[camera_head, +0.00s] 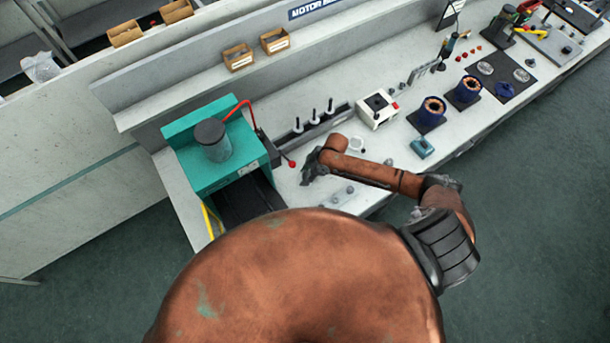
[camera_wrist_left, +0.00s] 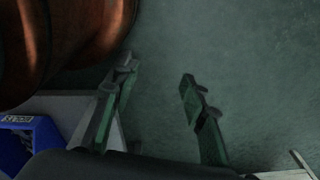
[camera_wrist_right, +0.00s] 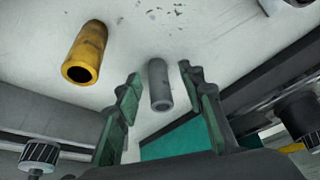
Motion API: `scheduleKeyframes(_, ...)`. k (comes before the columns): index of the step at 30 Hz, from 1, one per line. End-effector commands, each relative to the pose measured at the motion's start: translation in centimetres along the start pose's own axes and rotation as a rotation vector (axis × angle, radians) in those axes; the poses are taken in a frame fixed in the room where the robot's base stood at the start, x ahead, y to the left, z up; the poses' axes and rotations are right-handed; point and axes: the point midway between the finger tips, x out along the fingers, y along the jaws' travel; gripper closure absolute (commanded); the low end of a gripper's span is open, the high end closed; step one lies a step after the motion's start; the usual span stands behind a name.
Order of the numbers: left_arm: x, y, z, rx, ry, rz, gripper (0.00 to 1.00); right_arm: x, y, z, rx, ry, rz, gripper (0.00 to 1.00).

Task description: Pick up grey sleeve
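The grey sleeve (camera_wrist_right: 159,85) is a small cylinder on the pale bench top in the right wrist view. It shows between the fingertips of my right gripper (camera_wrist_right: 159,77), with a visible gap to each finger. That gripper is open and empty. In the head view my right gripper (camera_head: 312,165) is low over the bench, just right of the green press, and I cannot make out the grey sleeve there. My left gripper (camera_wrist_left: 155,82) is open and empty above the dark green floor in the left wrist view.
A worn yellow sleeve (camera_wrist_right: 86,52) is left of the grey one. The green press (camera_head: 213,150) with its red-knobbed lever (camera_head: 292,164) is close to my right gripper. Black pegs (camera_head: 313,116) and a white box (camera_head: 377,108) stand behind. A blue bin (camera_wrist_left: 30,140) shows at lower left.

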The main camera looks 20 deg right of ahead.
Motion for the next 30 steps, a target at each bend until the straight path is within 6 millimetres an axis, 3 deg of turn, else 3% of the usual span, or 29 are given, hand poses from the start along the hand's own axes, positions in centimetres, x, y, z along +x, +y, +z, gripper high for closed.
scheduleKeyframes(5, 0.0, 0.0, -0.5, 0.001, 0.007, 0.0, 0.6, 0.0, 0.1, -0.1, -0.002, 0.0, 0.001, 0.65)
scheduleKeyframes(19, 0.0, 0.1, 1.3, -0.002, -0.016, 0.001, 0.6, 0.0, 0.1, -0.1, -0.001, 0.0, 0.001, 0.97)
scheduleKeyframes(30, 0.0, 0.1, 0.9, -0.001, -0.012, 0.001, 0.6, -0.6, 0.1, -0.3, -0.002, 0.002, 0.002, 0.98)
